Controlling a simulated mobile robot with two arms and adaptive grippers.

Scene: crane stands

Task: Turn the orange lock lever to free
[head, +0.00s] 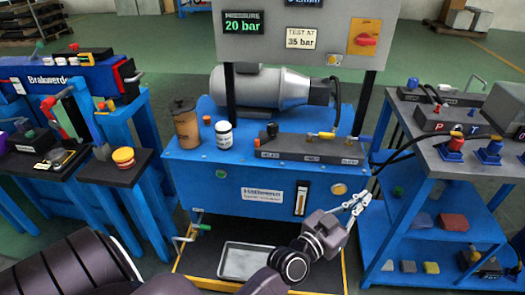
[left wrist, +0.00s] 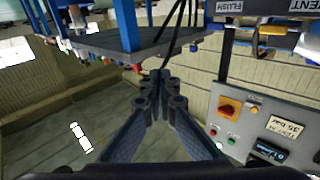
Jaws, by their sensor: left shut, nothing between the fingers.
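I cannot tell for sure which part is the orange lock lever. A yellow-orange lever (head: 325,136) sits on the dark valve block (head: 300,150) on top of the blue power unit. My left gripper (head: 362,199) is shut and empty, in front of the power unit's right front corner and apart from both levers. Its closed fingers (left wrist: 162,78) also show in the left wrist view. My right gripper is not in view.
The blue power unit (head: 215,172) carries a grey motor (head: 262,88), a brown canister and a white jar. A control panel (head: 290,45) stands above it. A right bench (head: 440,155) holds valves and black hoses. A metal tray (head: 245,262) lies below.

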